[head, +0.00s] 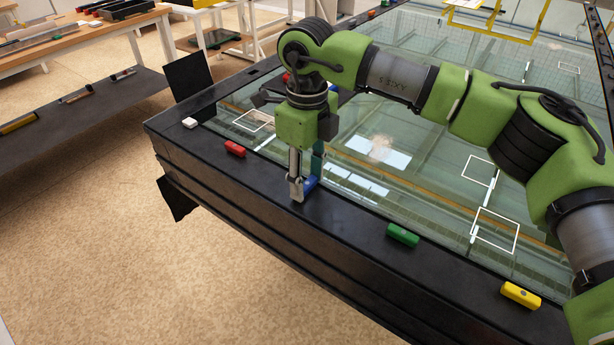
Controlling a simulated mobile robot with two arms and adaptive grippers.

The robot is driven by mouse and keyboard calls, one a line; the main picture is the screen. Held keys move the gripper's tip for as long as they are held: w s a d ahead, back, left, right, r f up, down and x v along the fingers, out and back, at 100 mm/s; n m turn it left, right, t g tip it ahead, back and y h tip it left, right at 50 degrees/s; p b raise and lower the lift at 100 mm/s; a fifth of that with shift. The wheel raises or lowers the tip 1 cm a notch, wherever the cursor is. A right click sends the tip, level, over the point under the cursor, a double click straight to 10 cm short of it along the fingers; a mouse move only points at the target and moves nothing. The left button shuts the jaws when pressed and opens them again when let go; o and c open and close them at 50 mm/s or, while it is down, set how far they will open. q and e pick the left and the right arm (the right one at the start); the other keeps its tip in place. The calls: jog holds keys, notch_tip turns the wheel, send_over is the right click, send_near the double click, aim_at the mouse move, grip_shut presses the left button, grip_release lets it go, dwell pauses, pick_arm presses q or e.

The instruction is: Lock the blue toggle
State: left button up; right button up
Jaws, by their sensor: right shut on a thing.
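The blue toggle (310,183) is on the black frame edge of the glazed table, near the middle of the head view. My right gripper (302,188) points down over it, with its fingers shut on it. The fingers and the gripper body hide part of the toggle, so its exact angle is hard to tell. My left gripper is not in view.
Along the same black frame edge (450,275) sit a white toggle (190,123), a red toggle (235,149), a green toggle (403,235) and a yellow toggle (521,295). The glass (400,160) lies behind them. Open floor (120,240) is at the left.

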aim_at(307, 183)
jog(key=o, duration=1.1)
jog(key=shift+r, duration=0.1)
jog(key=shift+o, duration=0.2)
notch_tip(307, 183, up, 12)
